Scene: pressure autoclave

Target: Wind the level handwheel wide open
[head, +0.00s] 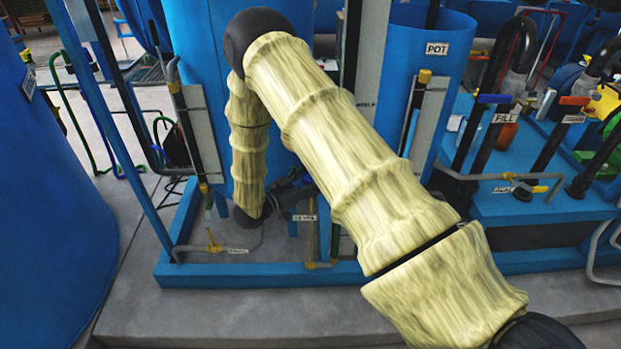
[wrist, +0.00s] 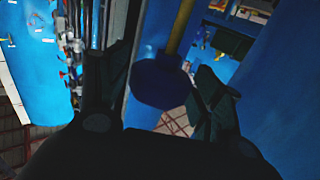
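My gripper (head: 290,192) is low in front of the large blue tank in the head view, partly hidden by my own arm. In the wrist view its two dark fingers (wrist: 160,95) stand wide apart. A dark blue round disc (wrist: 160,82) on a yellow stem (wrist: 181,28) shows in the gap between them. It looks like a handwheel, but I cannot tell for sure that it is the level one. The fingers are not closed on it, and I cannot tell how far beyond the fingertips it is.
A blue tank (head: 205,60) stands behind my arm, on a blue frame (head: 270,275). A small label (head: 304,218) and thin yellow pipe (head: 310,245) are beside my gripper. A tank labelled POT (head: 440,85) and valves with coloured levers (head: 493,98) stand right.

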